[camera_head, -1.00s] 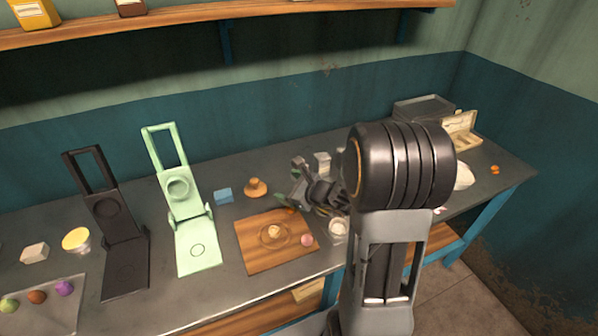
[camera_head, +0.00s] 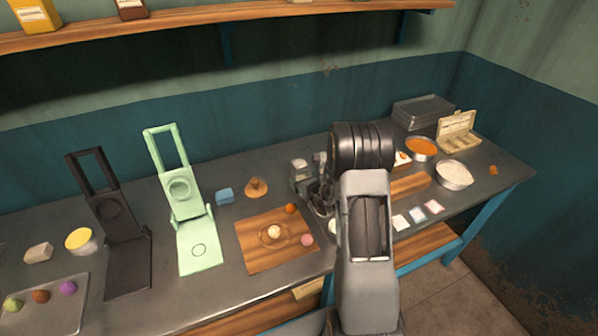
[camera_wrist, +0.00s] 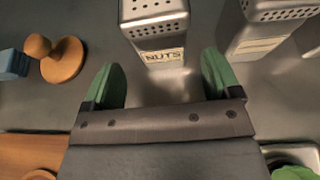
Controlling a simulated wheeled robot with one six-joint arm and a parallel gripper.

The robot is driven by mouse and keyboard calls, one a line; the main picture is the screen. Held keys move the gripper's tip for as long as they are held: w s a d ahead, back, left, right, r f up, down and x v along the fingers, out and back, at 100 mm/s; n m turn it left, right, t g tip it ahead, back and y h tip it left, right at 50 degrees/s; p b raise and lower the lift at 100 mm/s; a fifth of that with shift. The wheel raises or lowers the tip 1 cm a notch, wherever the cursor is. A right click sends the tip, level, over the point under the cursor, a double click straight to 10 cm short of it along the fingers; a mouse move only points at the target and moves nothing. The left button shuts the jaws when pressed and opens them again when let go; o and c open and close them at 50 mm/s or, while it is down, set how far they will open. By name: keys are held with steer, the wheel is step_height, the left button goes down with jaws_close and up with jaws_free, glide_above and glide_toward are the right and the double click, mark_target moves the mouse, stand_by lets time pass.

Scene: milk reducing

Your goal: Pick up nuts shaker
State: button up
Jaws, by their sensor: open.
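The nuts shaker (camera_wrist: 163,38) is a metal box with a perforated top and a label reading NUTS. In the wrist view it stands upright at the top centre, just ahead of my gripper (camera_wrist: 165,85). The gripper's two green fingertips are apart, with nothing between them; the shaker lies beyond the gap. In the head view, a metal shaker (camera_head: 300,172) shows beside my gripper (camera_head: 322,200), which is largely hidden by my arm. I cannot read its label there.
A second metal shaker (camera_wrist: 257,28) stands close to the right. A wooden stamp-like piece (camera_wrist: 58,58) and a blue block (camera_wrist: 12,64) lie to the left. A wooden board (camera_head: 262,258) with small balls lies in front. A green press (camera_head: 190,225) stands farther left.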

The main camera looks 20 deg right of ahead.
mark_target(302, 177)
steer(key=shift+p+x, duration=0.95)
steer(key=shift+x, duration=1.7)
steer(key=shift+d, duration=0.15)
steer(key=c, duration=1.1)
